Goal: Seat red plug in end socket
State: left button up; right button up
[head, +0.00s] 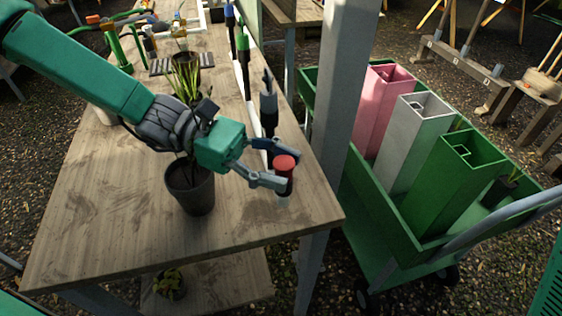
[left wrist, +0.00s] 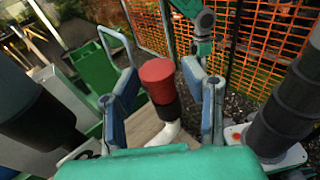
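The red-topped plug (head: 284,163) stands near the front right corner of the table, with a dark body under its cap. It also shows in the left wrist view (left wrist: 158,78), leaning slightly, its lower end meeting a white socket (left wrist: 163,133). The socket's pale edge (head: 283,201) shows under the plug; how deep the plug sits cannot be seen. My left gripper (head: 284,171) has one finger on each side of the plug. In the left wrist view the fingers (left wrist: 160,72) look apart, with narrow gaps beside the cap. My right gripper is not seen.
A potted plant (head: 191,187) stands under my left wrist. Black, green and blue upright plugs line the white pipe (head: 247,95) behind. A grey post (head: 335,100) rises right of the table. Beyond it is a green cart (head: 380,215) holding pink, white and green square tubes.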

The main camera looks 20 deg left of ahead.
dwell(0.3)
pick_arm(q)
jog(key=a+r, duration=0.1)
jog(key=a, duration=1.1)
jog(key=shift+w, duration=0.45)
jog(key=shift+r, duration=0.1)
